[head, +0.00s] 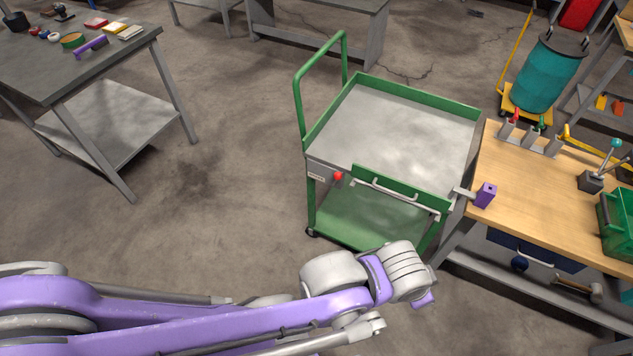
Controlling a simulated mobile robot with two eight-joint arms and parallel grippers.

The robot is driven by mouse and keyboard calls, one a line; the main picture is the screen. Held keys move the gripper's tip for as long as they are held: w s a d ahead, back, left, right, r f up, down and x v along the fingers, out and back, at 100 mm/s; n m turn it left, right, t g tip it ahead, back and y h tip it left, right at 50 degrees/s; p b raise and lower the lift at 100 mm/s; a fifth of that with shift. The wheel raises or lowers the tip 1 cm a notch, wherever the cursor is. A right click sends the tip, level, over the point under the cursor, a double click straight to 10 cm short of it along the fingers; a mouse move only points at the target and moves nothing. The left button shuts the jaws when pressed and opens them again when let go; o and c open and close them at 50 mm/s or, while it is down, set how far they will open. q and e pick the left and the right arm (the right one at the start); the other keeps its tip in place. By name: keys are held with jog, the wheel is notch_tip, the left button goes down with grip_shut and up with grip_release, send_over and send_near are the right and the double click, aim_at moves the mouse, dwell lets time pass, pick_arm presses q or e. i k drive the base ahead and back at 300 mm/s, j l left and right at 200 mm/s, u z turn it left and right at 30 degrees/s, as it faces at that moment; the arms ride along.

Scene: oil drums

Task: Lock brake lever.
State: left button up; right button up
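A green cart (468,116) with a grey top stands in the middle of the head view. A red knob (337,176) sits on its near left corner, beside a small white label. It may be the brake lever, but I cannot tell its position for sure. My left arm comes in from the left below the cart and ends in a ribbed white joint near the cart's front. No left fingertips show. My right arm and gripper are not in the picture. Nothing of mine visibly touches the knob.
A wooden workbench (540,205) stands close to the cart's right side, with a purple block (485,195) at its edge. A grey table (125,50) with small items stands at the upper left. A teal drum (547,75) stands at the back right. The floor left of the cart is clear.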

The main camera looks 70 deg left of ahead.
aim_at(338, 176)
jog(key=u, duration=2.3)
jog(key=i+l+u, duration=0.1)
jog(key=i+u, duration=0.2)
jog(key=i, duration=0.65)
